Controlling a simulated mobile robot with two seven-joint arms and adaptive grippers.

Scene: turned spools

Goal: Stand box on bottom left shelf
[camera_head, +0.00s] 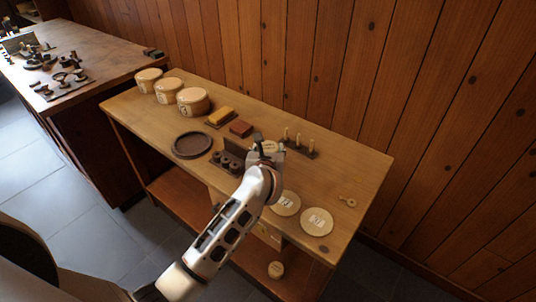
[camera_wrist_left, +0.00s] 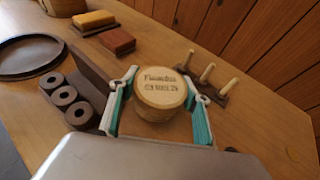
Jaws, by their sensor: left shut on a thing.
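A small round pale wooden box (camera_wrist_left: 160,86) with dark lettering on its lid sits upright between the teal-lined fingers of my left gripper (camera_head: 268,150). The gripper is shut on its sides. In the head view the box is partly hidden by the gripper. It is over the workbench top (camera_head: 350,170); I cannot tell whether it touches the wood. The bench's lower shelf (camera_head: 182,192) shows its left part below, with bare reddish wood. My right gripper is not in view.
Three round boxes (camera_head: 193,101) stand at the bench's far left. A dark round tray (camera_head: 192,145), yellow and red blocks (camera_head: 241,128), a dark spool holder (camera_head: 228,161) and a peg rack (camera_head: 300,147) surround the gripper. Two pale labelled discs (camera_head: 317,222) lie right.

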